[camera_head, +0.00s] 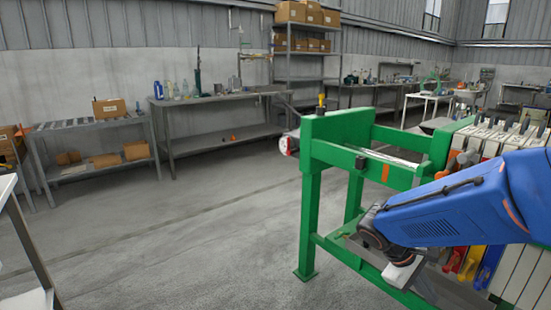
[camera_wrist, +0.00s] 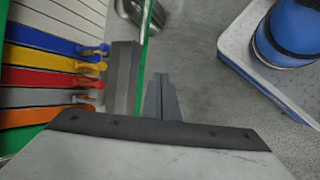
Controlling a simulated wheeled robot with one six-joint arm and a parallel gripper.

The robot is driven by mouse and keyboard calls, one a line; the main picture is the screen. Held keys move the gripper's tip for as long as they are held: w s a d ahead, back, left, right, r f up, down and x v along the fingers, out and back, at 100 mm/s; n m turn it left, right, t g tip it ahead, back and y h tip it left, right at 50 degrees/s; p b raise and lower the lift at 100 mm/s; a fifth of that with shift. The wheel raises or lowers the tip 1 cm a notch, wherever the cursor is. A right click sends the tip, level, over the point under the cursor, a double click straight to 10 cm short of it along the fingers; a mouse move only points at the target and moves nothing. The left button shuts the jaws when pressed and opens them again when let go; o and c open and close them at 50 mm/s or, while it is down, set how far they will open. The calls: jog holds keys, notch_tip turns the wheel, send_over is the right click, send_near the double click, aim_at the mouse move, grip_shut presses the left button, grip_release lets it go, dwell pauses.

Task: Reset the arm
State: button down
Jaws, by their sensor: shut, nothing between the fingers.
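My gripper (camera_wrist: 162,98) shows in the wrist view with its grey fingers together and nothing between them. It is beside a green-edged frame and a row of coloured handles, apart from the handles as far as I can see. In the head view my blue arm reaches in from the right edge, bent down at the wrist in front of the green stand (camera_head: 312,200). The fingertips are hard to make out there.
Blue, yellow, red and orange handles (camera_wrist: 75,82) lie left of my gripper. The green stand carries pale upright panels at the right. A long workbench (camera_head: 215,98) with bottles, a low rack (camera_head: 95,122) and shelving (camera_head: 307,78) stand behind. The floor at left centre is open.

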jog(key=s+a+r+m+t+y, duration=0.5)
jog(key=s+a, duration=0.4)
jog(key=s, duration=0.2)
jog(key=shift+s+a+r+m+t+y, duration=0.2)
jog(key=shift+s+r+m+t+y, duration=0.25)
jog(key=shift+r+y, duration=0.6)
jog(key=shift+w+a+f, duration=0.1)
jog(key=shift+w+f, duration=0.05)
